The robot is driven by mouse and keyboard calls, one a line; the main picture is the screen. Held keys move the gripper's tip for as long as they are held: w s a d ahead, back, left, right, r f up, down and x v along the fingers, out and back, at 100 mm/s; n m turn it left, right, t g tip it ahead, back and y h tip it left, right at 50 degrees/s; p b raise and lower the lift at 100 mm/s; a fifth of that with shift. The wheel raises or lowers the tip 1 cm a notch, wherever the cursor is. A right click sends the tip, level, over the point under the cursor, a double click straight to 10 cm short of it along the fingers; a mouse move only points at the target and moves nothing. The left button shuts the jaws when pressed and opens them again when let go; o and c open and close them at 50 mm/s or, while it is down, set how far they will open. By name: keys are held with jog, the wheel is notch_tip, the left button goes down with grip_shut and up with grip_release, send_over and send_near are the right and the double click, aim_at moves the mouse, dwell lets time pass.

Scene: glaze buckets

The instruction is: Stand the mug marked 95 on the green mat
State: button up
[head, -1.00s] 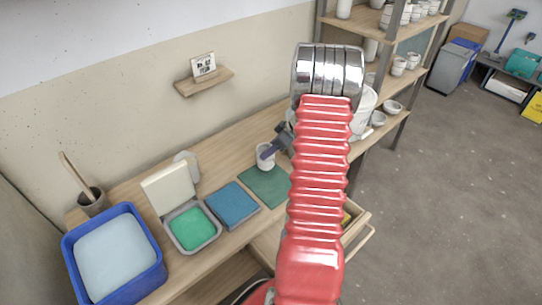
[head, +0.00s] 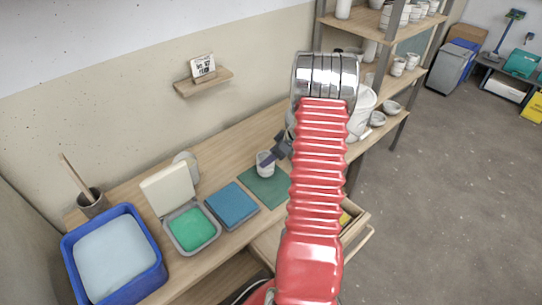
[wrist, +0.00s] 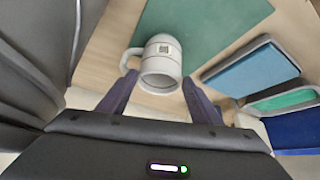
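A pale grey-white mug (wrist: 162,57) with a small marked label and a handle on its left sits between the two fingers of my gripper (wrist: 160,82) in the wrist view. The fingers press close on both its sides; the label is too small to read. In the head view the mug (head: 265,165) looks upright over the far left part of the green mat (head: 268,188). I cannot tell whether its base touches the mat. The gripper (head: 272,160) reaches it from the right, partly hidden by my arm. The mat (wrist: 215,22) also shows in the wrist view.
A blue tile (head: 232,205), a grey tray with green contents (head: 192,230) and a blue tub (head: 115,255) stand left of the mat. A white bucket (head: 362,112) is behind my arm at right. An open drawer (head: 352,225) juts out in front.

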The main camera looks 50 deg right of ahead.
jog(key=o, duration=0.3)
jog(key=shift+r, duration=0.1)
jog(key=v, duration=1.2)
dwell(0.6)
